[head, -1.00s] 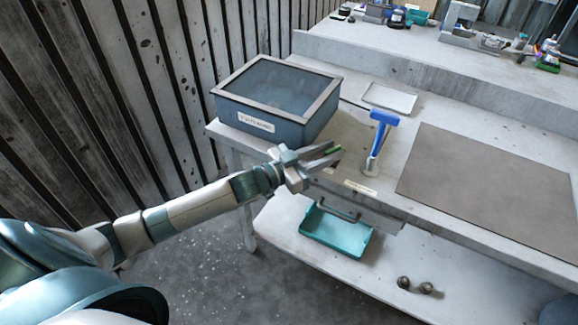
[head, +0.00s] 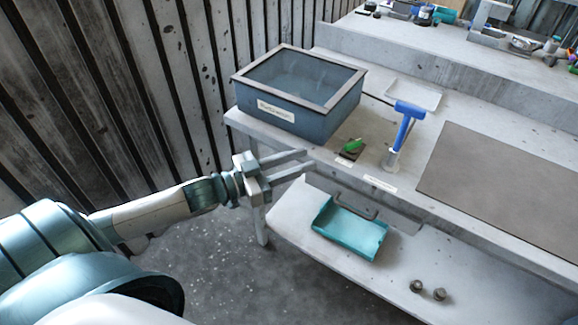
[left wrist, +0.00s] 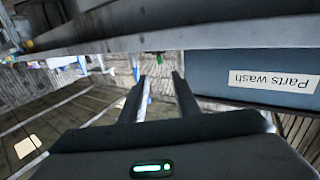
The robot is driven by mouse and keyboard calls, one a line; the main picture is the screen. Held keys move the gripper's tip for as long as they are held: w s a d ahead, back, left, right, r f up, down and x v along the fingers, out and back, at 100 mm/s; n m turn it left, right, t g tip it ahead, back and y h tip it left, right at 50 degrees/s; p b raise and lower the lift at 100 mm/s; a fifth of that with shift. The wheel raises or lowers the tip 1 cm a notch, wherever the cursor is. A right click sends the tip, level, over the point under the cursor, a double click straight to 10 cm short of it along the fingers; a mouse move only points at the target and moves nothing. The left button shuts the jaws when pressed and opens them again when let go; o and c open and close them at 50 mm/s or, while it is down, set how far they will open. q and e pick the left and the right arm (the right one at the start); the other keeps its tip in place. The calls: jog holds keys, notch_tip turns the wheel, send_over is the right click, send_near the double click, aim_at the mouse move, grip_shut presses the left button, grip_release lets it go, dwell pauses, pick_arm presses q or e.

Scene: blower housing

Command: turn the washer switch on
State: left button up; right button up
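The washer (head: 318,121) is a blue-grey box with a framed, glassy lid at the bench's left end. Its label reads "Parts wash" in the left wrist view (left wrist: 272,80). The switch (head: 353,146), a green lever on a small dark base, sits on the bench just in front of the washer; its lever looks tilted. Its green also shows small in the left wrist view (left wrist: 160,54). My left gripper (head: 309,161) is open and empty, left of the switch and apart from it, off the bench's front edge. My right gripper is not in view.
A blue-handled tool (head: 408,112) stands upright in a holder right of the switch. A pale tray (head: 414,96) and a brown mat (head: 500,180) lie on the bench. A teal bin (head: 350,229) and two small round parts (head: 428,289) are on the lower shelf.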

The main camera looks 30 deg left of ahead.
pick_arm(q)
jog(key=shift+v, duration=1.3)
jog(key=s+a+f+n+g+y, duration=0.15)
jog(key=f+y, duration=0.25)
jog(key=f, duration=1.2)
jog(key=s+a+f+n+y, duration=0.1)
jog(key=a+f+n+y, duration=0.2)
jog(key=f, duration=1.4)
jog(key=s+d+f+g, duration=0.3)
jog(key=s+d+f, duration=0.5)
jog(key=f, duration=0.4)
jog(key=s+d+f+g, duration=0.3)
jog(key=s+d+f, duration=0.6)
jog(key=s+f, duration=0.2)
jog(key=shift+s+f+y, duration=0.3)
jog(key=shift+f+y, duration=0.1)
jog(key=shift+f, duration=0.1)
jog(key=shift+m, duration=0.25)
